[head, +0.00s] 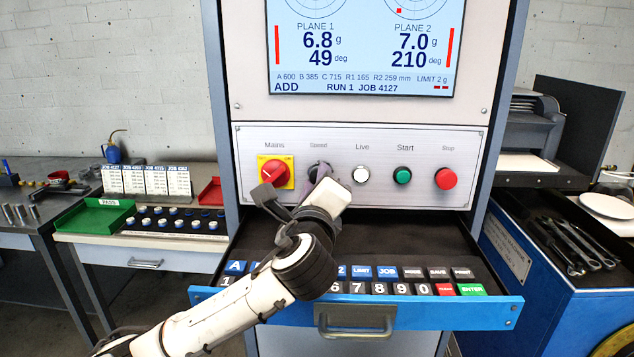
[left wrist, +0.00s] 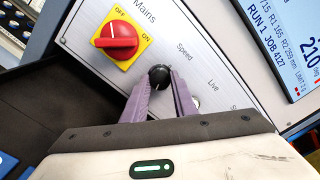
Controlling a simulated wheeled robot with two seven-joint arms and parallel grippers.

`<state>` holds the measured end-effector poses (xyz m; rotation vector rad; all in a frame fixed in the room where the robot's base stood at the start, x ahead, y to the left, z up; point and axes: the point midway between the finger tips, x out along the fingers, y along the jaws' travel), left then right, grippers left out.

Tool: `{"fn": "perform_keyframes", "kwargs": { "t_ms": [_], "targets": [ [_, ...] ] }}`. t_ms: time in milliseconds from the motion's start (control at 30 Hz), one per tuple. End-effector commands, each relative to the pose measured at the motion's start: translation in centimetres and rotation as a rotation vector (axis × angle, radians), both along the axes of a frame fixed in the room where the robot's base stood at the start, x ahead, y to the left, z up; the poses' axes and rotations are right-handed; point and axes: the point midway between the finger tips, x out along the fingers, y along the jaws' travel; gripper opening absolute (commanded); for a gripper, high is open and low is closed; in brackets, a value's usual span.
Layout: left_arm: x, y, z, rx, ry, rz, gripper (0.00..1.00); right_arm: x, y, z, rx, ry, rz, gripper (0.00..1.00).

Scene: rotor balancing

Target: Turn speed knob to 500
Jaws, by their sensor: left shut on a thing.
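The black speed knob (left wrist: 159,76) sits on the grey control panel, under the label "Speed". In the left wrist view its pale pointer mark is visible, but no scale numbers can be read. My left gripper (left wrist: 160,92) is shut on the knob, one finger on each side. In the head view my left gripper (head: 322,178) reaches up to the panel and hides most of the speed knob (head: 313,170). My right gripper is not in view.
The red mains switch (head: 271,172) is close left of the knob. The white Live lamp (head: 361,174), green Start button (head: 402,175) and red Stop button (head: 446,178) are to the right. A keyboard drawer (head: 500,312) stands open below, under my left arm. A screen (head: 365,50) is above.

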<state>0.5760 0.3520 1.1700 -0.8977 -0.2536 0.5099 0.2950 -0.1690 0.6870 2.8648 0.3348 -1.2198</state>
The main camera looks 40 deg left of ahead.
Motion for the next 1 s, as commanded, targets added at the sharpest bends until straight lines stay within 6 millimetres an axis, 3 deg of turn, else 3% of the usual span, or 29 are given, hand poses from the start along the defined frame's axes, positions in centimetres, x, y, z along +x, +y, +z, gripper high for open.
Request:
{"fn": "perform_keyframes", "kwargs": {
  "t_ms": [133,167,267,667,1000],
  "targets": [
    [0.0,-0.1,-0.2,0.001,0.006,-0.002,0.03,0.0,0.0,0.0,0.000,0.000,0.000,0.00],
    [0.0,-0.1,-0.2,0.000,0.005,-0.002,0.27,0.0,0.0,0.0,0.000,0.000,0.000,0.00],
    [0.0,-0.1,-0.2,0.001,0.004,-0.001,0.44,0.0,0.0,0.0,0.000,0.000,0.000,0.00],
    [-0.6,-0.5,-0.1,-0.001,0.001,-0.002,0.44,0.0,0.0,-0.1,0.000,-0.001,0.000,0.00],
    [-5.9,-3.8,-0.2,-0.003,0.003,-0.005,0.44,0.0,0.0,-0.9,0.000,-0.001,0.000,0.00]
  ]
}}
